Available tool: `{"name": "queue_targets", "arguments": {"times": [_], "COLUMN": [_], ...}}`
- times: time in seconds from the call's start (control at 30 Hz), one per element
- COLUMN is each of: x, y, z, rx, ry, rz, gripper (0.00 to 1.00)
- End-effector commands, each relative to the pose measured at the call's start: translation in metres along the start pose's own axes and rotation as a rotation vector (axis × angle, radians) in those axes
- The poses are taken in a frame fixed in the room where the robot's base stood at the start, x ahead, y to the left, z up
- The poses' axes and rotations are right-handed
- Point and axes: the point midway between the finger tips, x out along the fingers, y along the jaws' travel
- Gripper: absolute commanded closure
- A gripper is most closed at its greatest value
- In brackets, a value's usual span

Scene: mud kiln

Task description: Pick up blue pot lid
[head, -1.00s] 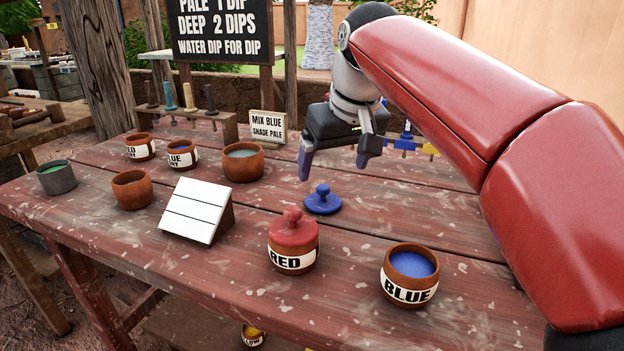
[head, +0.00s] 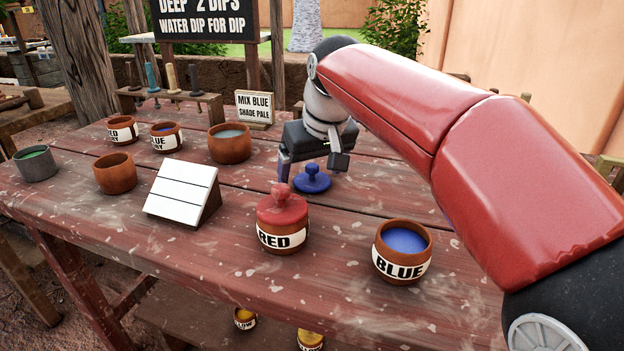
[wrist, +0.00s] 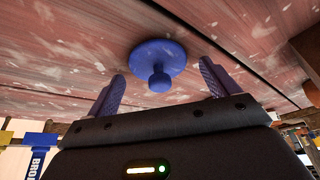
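The blue pot lid (head: 312,179) lies on the red wooden table (head: 340,275) with its round knob pointing up. It also shows in the wrist view (wrist: 158,62), with the knob between the lines of the two fingers. My gripper (head: 312,172) is open and low, right behind and over the lid. In the wrist view my gripper (wrist: 160,88) has its fingers spread to either side of the knob, and neither appears to touch it. The open pot labelled BLUE (head: 403,250) holds blue glaze and stands nearer the front.
The red-lidded pot labelled RED (head: 283,222) stands close in front of the lid. A white slanted board (head: 181,190) and several bowls, such as the grey-filled one (head: 230,145), are to the left. A small sign (head: 254,107) stands behind. Table between the RED and BLUE pots is clear.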

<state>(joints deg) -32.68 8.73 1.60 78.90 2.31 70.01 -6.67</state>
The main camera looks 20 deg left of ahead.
Motion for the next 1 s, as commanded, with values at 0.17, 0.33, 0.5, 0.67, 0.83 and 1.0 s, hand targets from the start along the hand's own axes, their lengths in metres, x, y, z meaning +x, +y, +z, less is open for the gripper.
{"name": "queue_targets", "arguments": {"times": [0.17,0.33,0.5,0.67,0.83,1.0], "x": [0.000,-0.001,-0.001,-0.002,-0.013,-0.043], "y": [0.000,0.000,0.000,0.000,0.001,0.001], "z": [0.000,0.000,0.000,-0.001,-0.006,-0.018], "rx": [0.000,0.000,0.000,0.000,0.000,0.000], "ry": [0.000,0.000,0.000,0.001,0.002,0.005], "rz": [0.000,0.000,0.000,0.000,0.001,0.001], "gripper": [0.36,0.59,0.61,0.61,0.61,0.61]}}
